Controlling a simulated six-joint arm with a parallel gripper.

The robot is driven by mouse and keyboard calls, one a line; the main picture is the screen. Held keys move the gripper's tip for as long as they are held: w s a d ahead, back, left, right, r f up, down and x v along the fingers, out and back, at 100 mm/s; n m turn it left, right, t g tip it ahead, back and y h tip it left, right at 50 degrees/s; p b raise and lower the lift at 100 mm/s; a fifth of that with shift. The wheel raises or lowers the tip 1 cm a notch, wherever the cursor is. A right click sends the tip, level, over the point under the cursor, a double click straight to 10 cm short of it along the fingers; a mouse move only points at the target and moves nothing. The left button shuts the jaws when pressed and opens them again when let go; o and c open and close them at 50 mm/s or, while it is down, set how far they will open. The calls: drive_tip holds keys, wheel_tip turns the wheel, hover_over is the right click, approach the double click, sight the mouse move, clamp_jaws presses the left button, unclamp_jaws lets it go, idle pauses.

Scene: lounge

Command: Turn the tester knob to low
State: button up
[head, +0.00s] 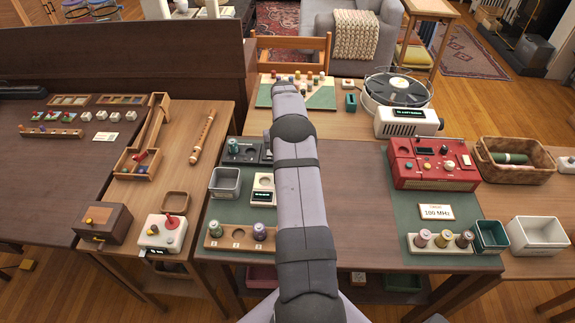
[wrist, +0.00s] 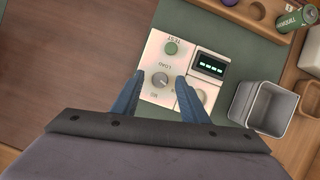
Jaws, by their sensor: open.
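The tester (wrist: 150,97) is a cream box with a green TEST button (wrist: 171,48), a lit display (wrist: 209,68) and a grey round knob (wrist: 160,80) under the word LOAD. Small setting marks near the knob are partly hidden, and its pointer direction is too small to tell. My gripper (wrist: 159,76) is open, its two blue fingers on either side of the knob; I cannot tell whether they touch it. In the head view the tester (head: 262,197) shows just left of my arm, which hides part of it and my gripper.
A grey bin (wrist: 262,107) stands beside the tester, with a green battery (wrist: 290,18) beyond. A red radio (head: 432,164) stands to the right. Bare brown tabletop (head: 358,190) lies right of my arm.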

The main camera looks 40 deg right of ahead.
drive_tip(key=shift+v, duration=2.8)
drive_tip(key=p, duration=0.2)
drive_tip(key=r+p, duration=0.1)
drive_tip(key=shift+w+d+r+p, duration=0.15)
drive_tip(key=shift+w+d+p, duration=0.1)
drive_tip(key=shift+p, duration=0.15)
drive_tip(key=shift+a+r, duration=0.1)
